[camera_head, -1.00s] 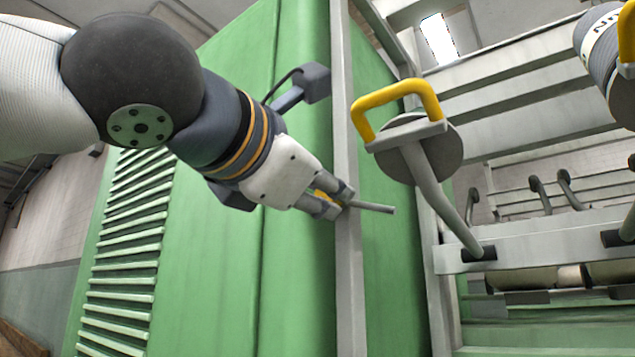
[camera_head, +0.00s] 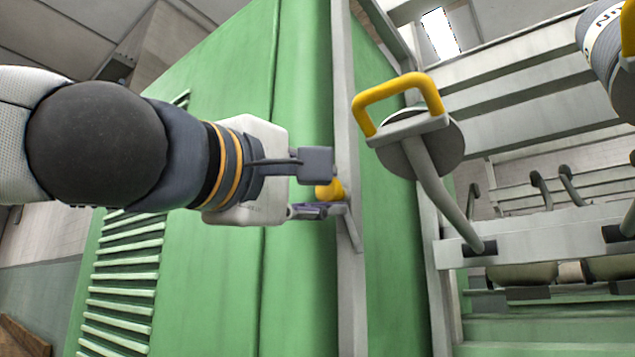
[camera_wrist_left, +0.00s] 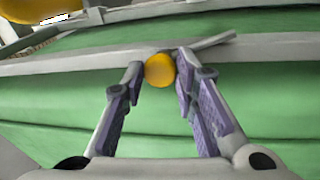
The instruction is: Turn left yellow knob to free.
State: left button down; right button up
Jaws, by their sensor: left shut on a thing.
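The yellow knob (camera_head: 334,187) sits on the upright grey frame post, with a short grey lever (camera_head: 351,228) at it. The lever points down and slightly right in the head view. My left gripper (camera_head: 325,196) is at the post, shut on the knob; my wrist hides part of it. In the left wrist view the round yellow knob (camera_wrist_left: 159,70) is between the fingertips of my left gripper (camera_wrist_left: 160,72), and the lever (camera_wrist_left: 215,44) sticks out to the right behind it. My right gripper is not in view.
A green cabinet (camera_head: 230,270) with a louvred vent (camera_head: 125,270) stands behind my left arm. Right of the post (camera_head: 351,290) are a yellow handle (camera_head: 395,90) on a grey disc and the grey frame bars (camera_head: 540,235). A spool (camera_head: 605,50) is at the upper right.

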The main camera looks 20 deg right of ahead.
pick_arm(q)
jog(key=shift+w+a+r+m, duration=0.1)
jog(key=shift+r+m, duration=0.05)
jog(key=shift+m, duration=0.45)
jog(key=shift+w+a+r+m, duration=0.1)
jog(key=shift+m, duration=0.5)
jog(key=shift+s, duration=0.1)
jog(key=c, duration=1.7)
grip_release()
jog(key=shift+o, duration=0.8)
jog(key=shift+w+d+f, duration=0.15)
jog(key=shift+w+d, duration=0.05)
jog(key=shift+d, duration=0.05)
jog(key=v, duration=1.2)
jog(key=shift+w+a, duration=0.1)
